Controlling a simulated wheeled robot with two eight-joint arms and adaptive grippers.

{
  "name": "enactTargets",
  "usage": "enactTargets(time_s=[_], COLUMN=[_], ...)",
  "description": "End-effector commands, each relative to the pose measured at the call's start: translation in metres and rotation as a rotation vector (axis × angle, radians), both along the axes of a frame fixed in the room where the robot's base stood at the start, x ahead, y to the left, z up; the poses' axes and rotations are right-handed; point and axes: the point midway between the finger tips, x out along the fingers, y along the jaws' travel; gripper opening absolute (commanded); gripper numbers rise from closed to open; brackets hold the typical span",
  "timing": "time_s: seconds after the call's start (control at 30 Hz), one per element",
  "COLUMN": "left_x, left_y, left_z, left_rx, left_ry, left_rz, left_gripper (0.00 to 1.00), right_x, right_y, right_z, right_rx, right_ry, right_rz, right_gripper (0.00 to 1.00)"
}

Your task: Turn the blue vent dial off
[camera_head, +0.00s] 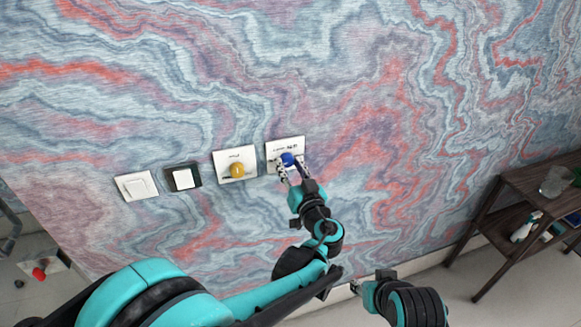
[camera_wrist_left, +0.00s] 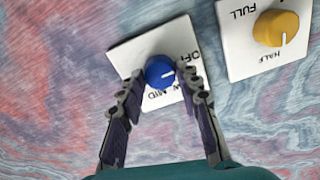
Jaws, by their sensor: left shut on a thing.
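The blue vent dial (camera_head: 288,158) sits on a white wall plate (camera_head: 293,142). In the left wrist view the blue dial (camera_wrist_left: 157,72) carries a white mark pointing right, roughly between the OFF lettering and the partly hidden LOW lettering. MID shows below the dial. My left gripper (camera_head: 286,163) has its fingers on either side of the dial, shut on it; the fingers also show in the left wrist view (camera_wrist_left: 160,77). The right finger covers part of the lettering. My right gripper (camera_head: 356,287) is low in the head view, away from the wall plates; its jaw opening is unclear.
A yellow dial (camera_head: 237,170) on its own white plate is just left of the blue one. Farther left are a black-framed switch (camera_head: 183,177) and a white switch (camera_head: 136,186). A dark wooden shelf (camera_head: 510,215) stands at right. The wall right of the blue dial is bare.

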Motion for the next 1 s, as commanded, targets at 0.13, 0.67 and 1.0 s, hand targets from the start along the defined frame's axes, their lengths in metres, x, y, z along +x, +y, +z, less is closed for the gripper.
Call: enactTargets(time_s=[0.13,0.67,1.0], left_x=[0.001,0.001,-0.017], left_y=[0.000,0.000,-0.007], left_z=[0.002,0.001,0.000], left_rx=[-0.008,-0.009,-0.009], left_ry=[-0.006,-0.004,-0.003], left_rz=[0.000,0.000,-0.003], left_gripper=[0.05,0.55,0.55], right_x=[0.000,0.000,0.000], right_y=[0.000,0.000,0.000], right_z=[0.000,0.000,0.000], right_rx=[0.000,0.000,0.000], right_ry=[0.000,0.000,0.000], right_rz=[0.000,0.000,0.000], right_gripper=[0.40,0.40,0.40])
